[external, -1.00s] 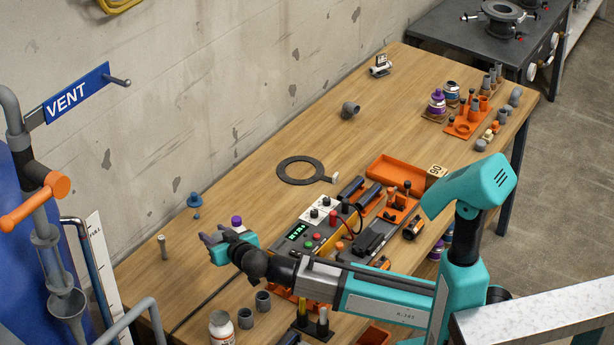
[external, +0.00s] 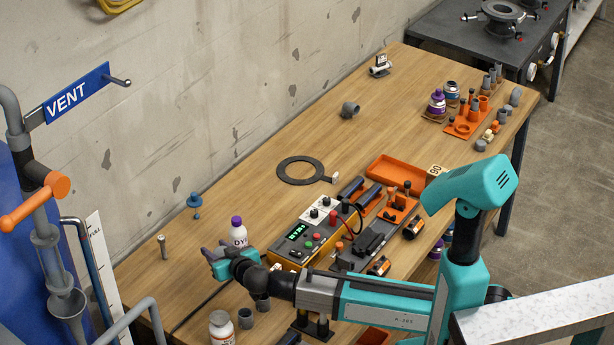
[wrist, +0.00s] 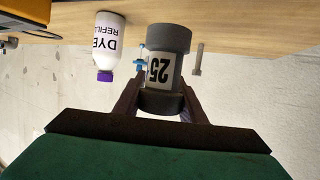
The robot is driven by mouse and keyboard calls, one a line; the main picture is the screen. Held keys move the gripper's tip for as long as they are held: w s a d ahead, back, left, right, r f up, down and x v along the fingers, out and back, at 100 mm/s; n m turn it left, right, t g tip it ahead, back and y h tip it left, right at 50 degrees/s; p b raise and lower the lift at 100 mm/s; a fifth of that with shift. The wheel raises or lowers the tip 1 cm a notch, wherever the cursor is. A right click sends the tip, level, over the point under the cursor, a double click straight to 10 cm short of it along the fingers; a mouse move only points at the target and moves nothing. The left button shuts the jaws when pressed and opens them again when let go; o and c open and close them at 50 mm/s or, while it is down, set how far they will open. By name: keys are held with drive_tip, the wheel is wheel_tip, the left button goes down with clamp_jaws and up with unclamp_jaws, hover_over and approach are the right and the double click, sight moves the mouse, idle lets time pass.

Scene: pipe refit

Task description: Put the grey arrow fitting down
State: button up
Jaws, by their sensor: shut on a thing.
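My gripper (wrist: 161,90) is shut on a grey pipe fitting (wrist: 168,52) in the wrist view. The fitting is a short cylinder with wider collars and a white label reading "25", upside down in this view. I see no arrow on the side facing the camera. In the external view my gripper (external: 211,256) is over the near left part of the wooden table (external: 235,178). The held fitting cannot be made out there, and whether it touches the table cannot be told.
A white dye refill bottle (external: 238,234) with a purple cap stands close beside my gripper. A blue piece (external: 194,202) and a small upright pin (external: 162,246) stand toward the wall.

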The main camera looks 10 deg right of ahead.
drive_tip(key=shift+f, duration=0.4)
drive_tip(key=shift+f, duration=1.85)
drive_tip(key=shift+f, duration=0.2)
drive_tip(key=o, duration=1.1)
drive_tip(key=shift+r, duration=0.25)
drive_tip(key=shift+s+d, duration=0.15)
drive_tip(key=shift+s, duration=0.2)
drive_tip(key=b+v, duration=0.1)
drive_tip(key=v, duration=1)
drive_tip(key=shift+s+d+r, duration=0.1)
